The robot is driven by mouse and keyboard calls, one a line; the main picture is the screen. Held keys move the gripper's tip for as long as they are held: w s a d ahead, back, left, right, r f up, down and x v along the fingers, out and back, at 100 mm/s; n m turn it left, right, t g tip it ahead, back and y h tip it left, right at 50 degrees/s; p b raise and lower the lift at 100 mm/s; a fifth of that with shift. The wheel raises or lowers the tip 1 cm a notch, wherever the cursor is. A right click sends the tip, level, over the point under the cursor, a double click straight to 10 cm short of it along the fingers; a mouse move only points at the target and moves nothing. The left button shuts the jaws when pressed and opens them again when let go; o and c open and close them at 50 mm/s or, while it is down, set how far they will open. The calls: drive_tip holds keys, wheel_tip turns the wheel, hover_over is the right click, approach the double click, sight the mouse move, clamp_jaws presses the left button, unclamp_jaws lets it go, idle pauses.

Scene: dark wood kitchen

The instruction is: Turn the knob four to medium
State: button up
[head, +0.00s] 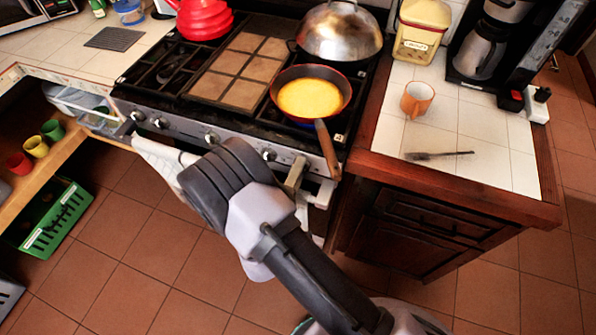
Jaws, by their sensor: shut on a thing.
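The stove (240,115) has a row of round knobs along its silver front panel. Two knobs, the leftmost (138,116) and its neighbour (159,123), sit at the left. A third knob (212,138) and a fourth (268,154) show further right. My gripper (307,177) is at the panel's right end, right of the fourth visible knob, below the pan's handle. Its jaws are shut on a knob there. That knob is mostly hidden by the fingers, so its turn angle cannot be read.
A frying pan (312,95) with yellow food sits on the right burner, its wooden handle (327,150) overhanging the front near my gripper. A domed metal lid (339,33) and red kettle (203,18) stand behind. A white towel (160,160) hangs in front. The floor (140,250) is clear.

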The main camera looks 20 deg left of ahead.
drive_tip(key=o, duration=1.4)
drive_tip(key=shift+c, duration=0.2)
drive_tip(key=s+a+p, duration=0.1)
drive_tip(key=s+p, duration=0.2)
drive_tip(key=s, duration=1.4)
drive_tip(key=shift+s+a+p, duration=0.15)
drive_tip(key=shift+s+p, duration=0.05)
drive_tip(key=shift+p, duration=0.2)
